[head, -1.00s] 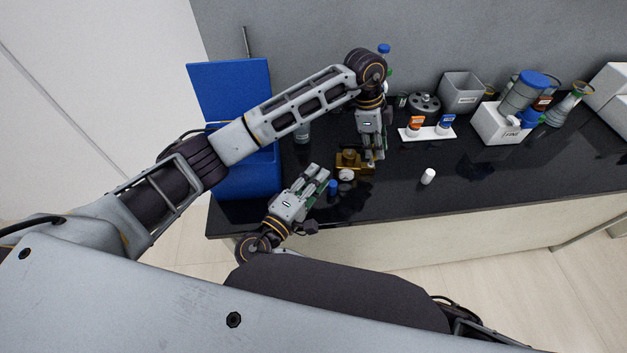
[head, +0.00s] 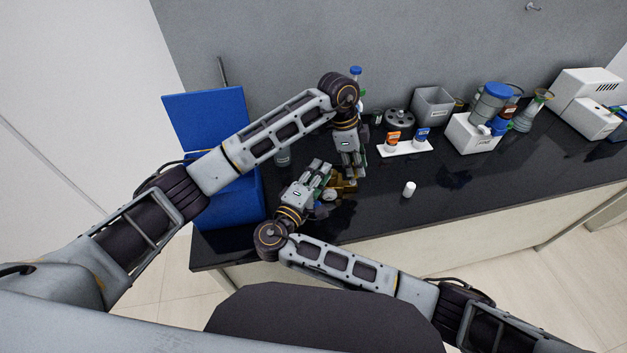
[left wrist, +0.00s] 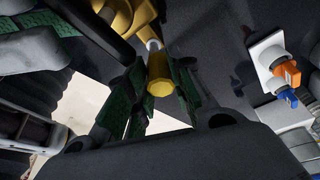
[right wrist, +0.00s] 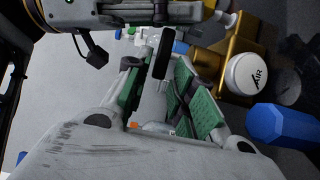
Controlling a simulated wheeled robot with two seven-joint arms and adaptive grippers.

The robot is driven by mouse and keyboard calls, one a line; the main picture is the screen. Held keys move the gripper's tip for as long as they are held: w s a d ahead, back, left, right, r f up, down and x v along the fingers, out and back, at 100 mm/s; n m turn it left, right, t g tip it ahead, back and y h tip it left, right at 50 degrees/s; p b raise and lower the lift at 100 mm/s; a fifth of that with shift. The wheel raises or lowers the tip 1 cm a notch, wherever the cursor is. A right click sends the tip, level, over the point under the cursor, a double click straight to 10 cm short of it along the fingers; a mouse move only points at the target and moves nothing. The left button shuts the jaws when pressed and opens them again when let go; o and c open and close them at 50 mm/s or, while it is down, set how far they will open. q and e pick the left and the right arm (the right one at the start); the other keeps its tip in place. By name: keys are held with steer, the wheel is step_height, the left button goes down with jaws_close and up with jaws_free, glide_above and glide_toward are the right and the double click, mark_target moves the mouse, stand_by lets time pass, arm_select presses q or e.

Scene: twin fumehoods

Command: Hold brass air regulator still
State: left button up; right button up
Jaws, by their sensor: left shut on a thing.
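The brass air regulator (head: 346,186) is on the black bench, partly covered by my grippers in the head view. In the left wrist view its brass stem (left wrist: 159,84) lies between the green finger pads. My left gripper (head: 354,172) is shut on it from the far right side. In the right wrist view the regulator's brass body (right wrist: 222,50) is at the right, with a white cap marked AIR (right wrist: 246,73) and a blue knob (right wrist: 280,123). My right gripper (head: 322,173) is open beside the regulator, on its left, with its green pads (right wrist: 160,95) apart.
A blue open-lidded box (head: 218,120) stands at the left. A small white cylinder (head: 409,189) stands on the bench to the right. The front right bench is clear.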

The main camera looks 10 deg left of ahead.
steer(key=shift+w+d, duration=0.1)
steer(key=shift+w, duration=0.2)
jaws_close()
stand_by(0.5)
steer(key=shift+o, duration=1.1)
jaws_free()
steer(key=c, duration=0.8)
